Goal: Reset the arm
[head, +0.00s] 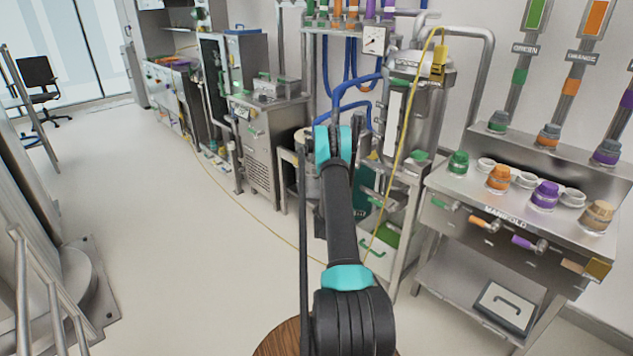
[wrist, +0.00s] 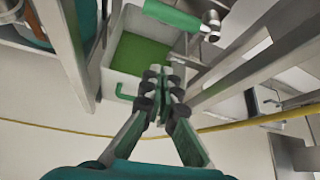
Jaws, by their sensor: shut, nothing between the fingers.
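My gripper (wrist: 163,88) shows in the wrist view with its two fingers together and nothing between them. A pale bin (wrist: 112,78) with a green inside and a green handle lies beyond the fingertips; the fingers overlap its near right corner in the picture, and I cannot tell the gap. The same bin (head: 376,262) shows in the head view low under the equipment stand, right of my arm. My arm rises in the middle of the head view and bends at a teal joint; the gripper cannot be made out there.
A manifold bench (head: 497,197) with coloured caps stands at the right. Steel machines (head: 262,150) line the back wall. A yellow hose (wrist: 60,130) crosses the floor below the gripper. Metal stand legs flank the bin. The floor (head: 190,260) at left is open.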

